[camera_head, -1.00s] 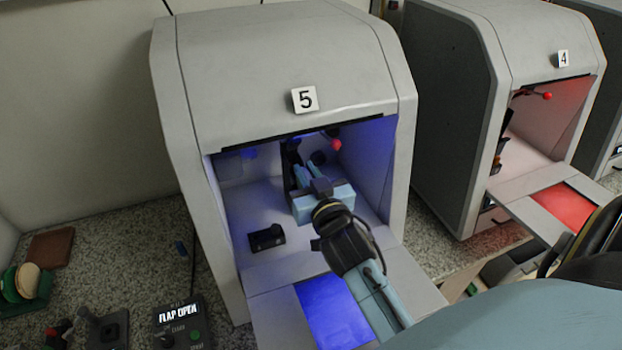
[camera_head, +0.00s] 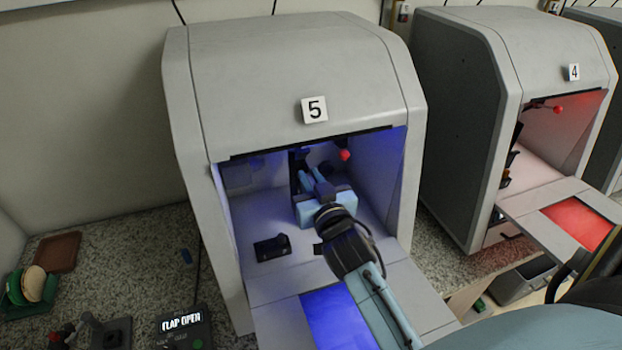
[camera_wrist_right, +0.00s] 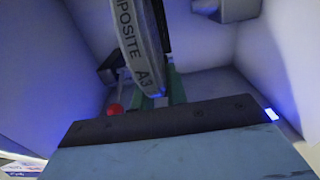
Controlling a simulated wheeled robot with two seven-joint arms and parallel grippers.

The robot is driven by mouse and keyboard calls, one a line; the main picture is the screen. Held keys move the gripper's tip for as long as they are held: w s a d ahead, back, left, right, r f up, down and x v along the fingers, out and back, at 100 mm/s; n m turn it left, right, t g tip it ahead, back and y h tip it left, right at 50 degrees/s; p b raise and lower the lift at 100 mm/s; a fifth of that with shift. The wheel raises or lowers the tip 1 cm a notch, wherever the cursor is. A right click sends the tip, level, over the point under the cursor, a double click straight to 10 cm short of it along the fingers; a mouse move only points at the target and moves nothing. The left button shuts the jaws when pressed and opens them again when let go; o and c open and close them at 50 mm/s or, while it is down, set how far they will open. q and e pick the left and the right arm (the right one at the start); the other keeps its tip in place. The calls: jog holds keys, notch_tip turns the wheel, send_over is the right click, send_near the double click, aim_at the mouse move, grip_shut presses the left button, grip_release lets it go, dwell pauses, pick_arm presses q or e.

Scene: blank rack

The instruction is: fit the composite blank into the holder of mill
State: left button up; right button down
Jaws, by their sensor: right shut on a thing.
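The mill labelled 5 (camera_head: 295,70) stands open at the front with blue light inside. My right gripper (camera_head: 314,180) reaches into its chamber, shut on the composite blank. The blank (camera_wrist_right: 140,45) shows nearly edge-on in the right wrist view, with "COMPOSITE A3" partly readable on its rim, between the greenish fingers. In the head view the blank is not clearly visible behind the gripper. A dark upright part of the holder (camera_head: 295,160) is close behind the fingers. I cannot tell whether the blank touches the holder. My left gripper is out of view.
A red-knobbed lever (camera_head: 345,155) is just right of the fingers. A small black block (camera_head: 272,247) lies on the chamber floor to the left. The flap (camera_head: 275,322) is down. Mill 4 (camera_head: 465,120), lit red, stands to the right. A control box (camera_head: 185,328) reads "FLAP OPEN".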

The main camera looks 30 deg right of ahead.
jog(key=shift+r+p, duration=0.1)
jog(key=shift+p, duration=0.35)
dwell(1.1)
jog(key=shift+w+d+f+b, duration=0.15)
jog(key=shift+w+f+b, duration=0.05)
jog(key=shift+w, duration=0.45)
jog(key=shift+w+d+f+b, duration=0.15)
jog(key=shift+w+f+b, duration=0.1)
jog(key=shift+w, duration=0.35)
jog(key=shift+w+d+f+b, duration=0.15)
jog(key=shift+w+f+b, duration=0.05)
jog(key=shift+w, duration=0.45)
jog(key=c, duration=1.3)
grip_release()
jog(key=shift+f, duration=0.1)
jog(key=b+v, duration=0.1)
jog(key=v, duration=1.2)
jog(key=shift+s+b, duration=0.25)
jog(key=shift+b, duration=0.1)
